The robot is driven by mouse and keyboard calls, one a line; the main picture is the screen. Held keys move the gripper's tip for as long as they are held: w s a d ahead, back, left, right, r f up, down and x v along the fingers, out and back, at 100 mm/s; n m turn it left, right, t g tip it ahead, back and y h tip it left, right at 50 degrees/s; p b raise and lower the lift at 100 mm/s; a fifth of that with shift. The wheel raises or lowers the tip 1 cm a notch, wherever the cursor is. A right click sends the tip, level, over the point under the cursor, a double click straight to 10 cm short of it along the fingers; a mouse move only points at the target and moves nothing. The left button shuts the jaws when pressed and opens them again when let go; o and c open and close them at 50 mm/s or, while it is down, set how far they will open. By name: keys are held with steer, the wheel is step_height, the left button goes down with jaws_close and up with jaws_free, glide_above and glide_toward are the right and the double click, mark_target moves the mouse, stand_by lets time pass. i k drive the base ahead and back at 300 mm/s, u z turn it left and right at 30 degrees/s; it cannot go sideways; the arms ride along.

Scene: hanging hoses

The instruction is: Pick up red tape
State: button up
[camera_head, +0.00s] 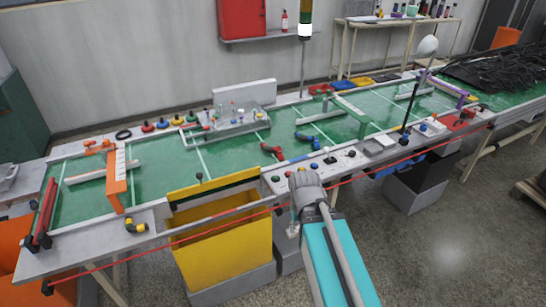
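A small red roll (147,127), which looks like the red tape, lies at the back left edge of the green worktable (160,180). It is in a row with a black ring (124,134) on its left and blue (162,124), yellow (177,121) and green (190,117) rolls on its right. My arm rises from the bottom centre to a grey joint in front of the table, well apart from the red roll. I cannot make out my gripper's fingers; they are hidden or out of the picture.
An orange frame (116,180) crosses the table at left. A tray of bottles (235,121) stands right of the rolls. A yellow bin (222,245) and a red cord (180,242) are at the table's front. A thin dark lamp pole (413,95) rises at right. The floor at right has free room.

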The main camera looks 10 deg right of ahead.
mark_target(279, 154)
steer(key=z, duration=0.1)
steer(key=i, duration=0.95)
steer(key=u, duration=0.05)
